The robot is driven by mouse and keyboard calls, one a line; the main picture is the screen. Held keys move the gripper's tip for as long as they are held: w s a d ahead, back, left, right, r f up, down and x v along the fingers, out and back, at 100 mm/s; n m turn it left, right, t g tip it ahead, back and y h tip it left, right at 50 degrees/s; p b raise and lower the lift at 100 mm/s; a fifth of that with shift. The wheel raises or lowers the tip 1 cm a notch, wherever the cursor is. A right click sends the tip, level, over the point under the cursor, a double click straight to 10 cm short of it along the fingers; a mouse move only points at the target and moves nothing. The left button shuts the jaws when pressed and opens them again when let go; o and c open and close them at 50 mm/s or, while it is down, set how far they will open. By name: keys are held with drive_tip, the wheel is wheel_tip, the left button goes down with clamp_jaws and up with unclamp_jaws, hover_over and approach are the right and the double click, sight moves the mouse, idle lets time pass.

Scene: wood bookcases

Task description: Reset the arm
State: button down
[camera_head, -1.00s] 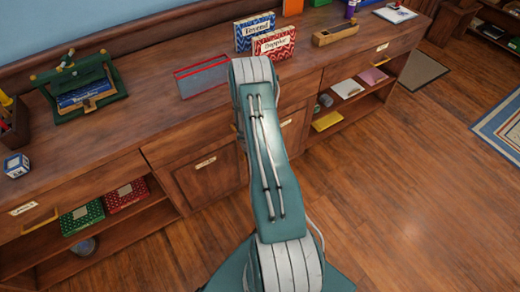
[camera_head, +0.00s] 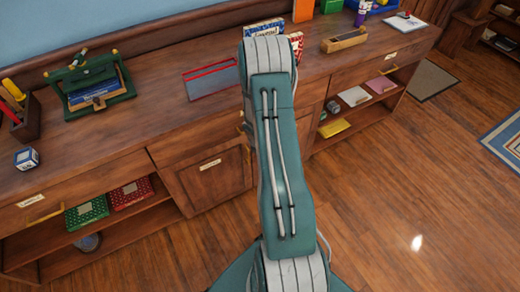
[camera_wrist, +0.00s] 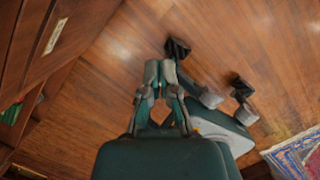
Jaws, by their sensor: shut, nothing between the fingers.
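My arm (camera_head: 272,150) rises through the middle of the body camera view, in front of the long wooden counter (camera_head: 120,130). My gripper itself is hidden in that view. In the wrist view, my gripper (camera_wrist: 160,72) is shut with its fingertips together and nothing between them. It is above my own body and feet, over the wood floor (camera_wrist: 120,60).
The counter holds a green stand (camera_head: 92,82), a red-edged tray (camera_head: 210,80), a blue book (camera_head: 262,30) partly behind my arm, and a wooden box (camera_head: 344,40). A cupboard door (camera_head: 208,178) is close behind the arm.

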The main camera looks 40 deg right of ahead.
drive_tip(key=a+r+m+t, duration=0.1)
drive_tip(key=a+r+m, duration=0.3)
drive_tip(key=r, duration=0.5)
drive_tip(key=w+a+r+m+h, duration=0.1)
drive_tip(key=a+r+m, duration=0.35)
drive_tip(key=r, duration=0.45)
drive_tip(key=a+r+m+t, duration=0.1)
drive_tip(key=a+r+m, duration=0.3)
drive_tip(key=r, duration=0.6)
drive_tip(key=s+a+r+m+t+y, duration=0.1)
drive_tip(key=s+a+r+m, duration=0.5)
drive_tip(key=s+a, duration=0.2)
drive_tip(key=s+a+r+m+t+y, duration=0.1)
drive_tip(key=s+a+r+m+y, duration=0.1)
drive_tip(key=s+a+r+m, duration=0.4)
drive_tip(key=s+a+r, duration=0.1)
drive_tip(key=s+a, duration=0.2)
drive_tip(key=a, duration=0.2)
drive_tip(key=shift+r, duration=0.1)
